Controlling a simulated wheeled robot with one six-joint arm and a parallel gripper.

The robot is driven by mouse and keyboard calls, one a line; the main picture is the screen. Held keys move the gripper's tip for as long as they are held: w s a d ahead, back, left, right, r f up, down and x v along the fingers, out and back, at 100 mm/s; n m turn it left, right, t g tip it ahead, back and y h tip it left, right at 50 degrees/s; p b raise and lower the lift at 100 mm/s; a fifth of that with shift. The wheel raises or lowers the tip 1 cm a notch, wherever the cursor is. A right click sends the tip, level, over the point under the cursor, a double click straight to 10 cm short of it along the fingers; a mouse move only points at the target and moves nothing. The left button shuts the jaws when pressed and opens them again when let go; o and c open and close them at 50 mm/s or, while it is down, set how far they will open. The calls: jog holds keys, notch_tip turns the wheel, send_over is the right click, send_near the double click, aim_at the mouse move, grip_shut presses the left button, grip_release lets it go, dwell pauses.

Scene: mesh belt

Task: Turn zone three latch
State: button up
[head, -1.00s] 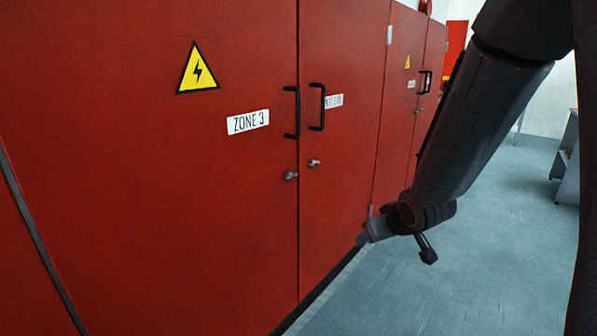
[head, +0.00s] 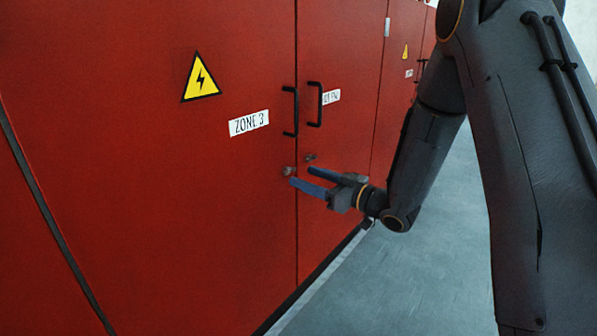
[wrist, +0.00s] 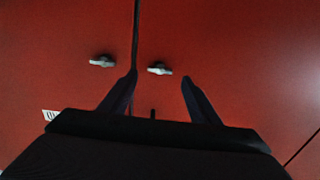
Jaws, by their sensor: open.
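The red cabinet door marked ZONE 3 (head: 249,123) has a small silver latch (head: 289,171) below its black handle (head: 291,111), beside the door seam. My gripper (head: 302,176) is open and empty, its blue fingers pointing at the door just by this latch. In the wrist view, which appears upside down, the zone three latch (wrist: 160,69) is the right one, roughly horizontal. It lies between the tips of my open gripper (wrist: 159,77) in the picture. The gap to the latch is hard to judge; no contact is clear.
The neighbouring door's latch (head: 310,157) is close, across the seam; in the wrist view this neighbouring latch (wrist: 102,61) is outside the fingers, on the left. The neighbouring door's handle (head: 314,104) is above. Grey floor (head: 400,285) is open along the cabinets.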

aim_at(292, 171)
jog(key=shift+p+x, duration=0.45)
jog(key=shift+x, duration=1.55)
jog(key=c, duration=1.1)
jog(key=shift+o, duration=0.2)
